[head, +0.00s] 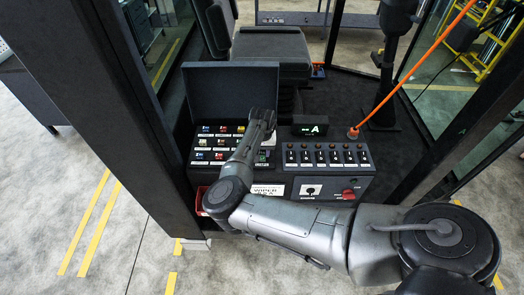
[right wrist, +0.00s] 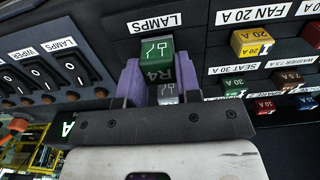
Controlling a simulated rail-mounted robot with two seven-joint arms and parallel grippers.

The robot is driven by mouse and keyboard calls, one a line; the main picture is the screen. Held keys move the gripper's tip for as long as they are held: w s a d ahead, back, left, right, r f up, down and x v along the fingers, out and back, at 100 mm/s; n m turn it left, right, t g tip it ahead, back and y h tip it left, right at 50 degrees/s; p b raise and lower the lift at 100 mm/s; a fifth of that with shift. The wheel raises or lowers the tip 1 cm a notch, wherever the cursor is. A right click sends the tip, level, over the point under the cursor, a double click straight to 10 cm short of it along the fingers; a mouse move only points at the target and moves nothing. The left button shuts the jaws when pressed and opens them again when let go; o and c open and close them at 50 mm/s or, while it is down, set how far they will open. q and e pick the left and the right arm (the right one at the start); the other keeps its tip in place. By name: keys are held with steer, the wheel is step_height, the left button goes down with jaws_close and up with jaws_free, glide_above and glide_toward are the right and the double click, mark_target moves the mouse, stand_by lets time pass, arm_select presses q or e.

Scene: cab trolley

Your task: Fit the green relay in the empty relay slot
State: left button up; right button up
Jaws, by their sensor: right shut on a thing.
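In the right wrist view the green relay (right wrist: 157,60), marked R4 with a switch symbol on top, sits between the two purple fingers of my right gripper (right wrist: 150,82), which is shut on it. The relay is over the dark panel, just below the LAMPS label (right wrist: 155,22). I cannot tell whether its base touches the panel or a slot; the slot is hidden. In the head view my right gripper (head: 262,118) is over the fuse panel and hides the relay. My left gripper is not in view.
Coloured fuses (right wrist: 250,42) stand close to the right of the gripper in the wrist view. A row of rocker switches (right wrist: 42,75) is to the left. In the head view, the raised lid (head: 225,90) stands behind the panel, and an orange cable (head: 410,70) rises at right.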

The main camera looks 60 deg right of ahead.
steer(key=shift+f, duration=0.25)
stand_by(0.6)
steer(key=shift+f, duration=0.3)
stand_by(0.4)
steer(key=o, duration=1)
steer(key=shift+r+b, duration=1.15)
steer(key=shift+r, duration=5.75)
